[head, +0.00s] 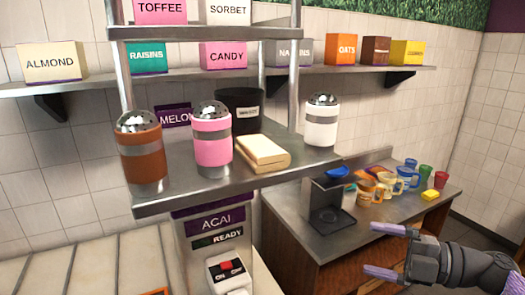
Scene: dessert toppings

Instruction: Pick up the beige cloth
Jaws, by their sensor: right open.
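The beige cloth (262,153) lies folded on the metal shelf (185,190), near its front edge. It sits right of a pink shaker (212,142) and in front of a black container (240,108). My right gripper (370,250) is at the lower right, its two purple-tipped fingers spread apart and empty. It is to the right of the cloth and lower in the picture, well apart from it. My left gripper is not in view.
A brown shaker (141,150) and a white shaker (321,121) also stand on the shelf. Metal posts rise from it to an upper shelf.

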